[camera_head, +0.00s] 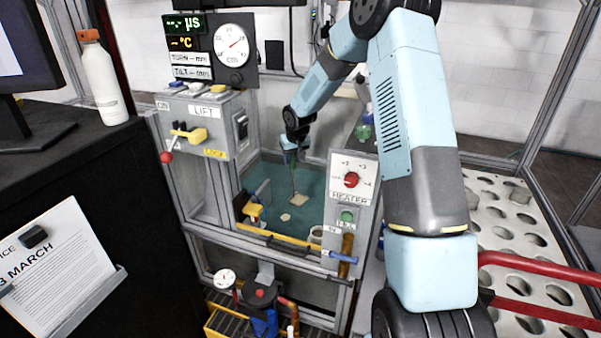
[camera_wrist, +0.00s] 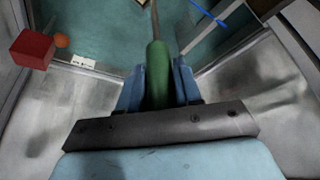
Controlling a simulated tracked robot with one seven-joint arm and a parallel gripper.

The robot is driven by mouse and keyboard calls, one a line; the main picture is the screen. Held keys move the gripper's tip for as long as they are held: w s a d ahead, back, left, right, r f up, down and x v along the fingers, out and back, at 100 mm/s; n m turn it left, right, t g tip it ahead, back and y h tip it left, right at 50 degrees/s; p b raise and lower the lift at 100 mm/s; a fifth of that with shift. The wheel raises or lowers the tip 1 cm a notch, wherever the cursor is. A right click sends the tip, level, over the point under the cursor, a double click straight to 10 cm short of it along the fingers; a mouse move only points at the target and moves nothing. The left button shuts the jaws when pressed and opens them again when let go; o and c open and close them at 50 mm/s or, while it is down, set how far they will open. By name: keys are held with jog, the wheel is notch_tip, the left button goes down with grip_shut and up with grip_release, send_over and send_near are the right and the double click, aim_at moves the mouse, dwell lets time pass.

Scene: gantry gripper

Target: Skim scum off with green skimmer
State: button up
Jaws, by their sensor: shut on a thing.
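My gripper (camera_head: 292,143) is above the tank at the middle of the head view, pointing down. In the wrist view its two blue fingers (camera_wrist: 159,85) are shut on the green handle of the skimmer (camera_wrist: 157,70). The skimmer's thin shaft runs down from the handle into the tank (camera_head: 262,176) of teal liquid. A pale flat square (camera_head: 299,199) shows at the shaft's lower end, seemingly the skimmer's head. A small pale patch (camera_head: 286,217), which may be scum, lies apart from it, nearer the front edge.
The heater box (camera_head: 351,195) with a red knob stands at the tank's right front. The lift box (camera_head: 205,125) with a yellow lever is at the left. A yellow rail (camera_head: 275,236) runs along the tank's front. A perforated rack (camera_head: 510,235) stands at the right.

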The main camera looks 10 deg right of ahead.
jog(key=w+a+n+y, duration=0.1)
jog(key=w+a+n, duration=0.2)
jog(key=w+a, duration=0.3)
jog(key=shift+w+f, duration=0.5)
jog(key=shift+f, duration=7.55)
notch_tip(320, 180, up, 16)
jog(key=s+d, duration=0.1)
jog(key=d, duration=0.1)
jog(key=shift+d, duration=0.25)
jog(key=shift+s+r, duration=0.1)
jog(key=shift+r, duration=0.05)
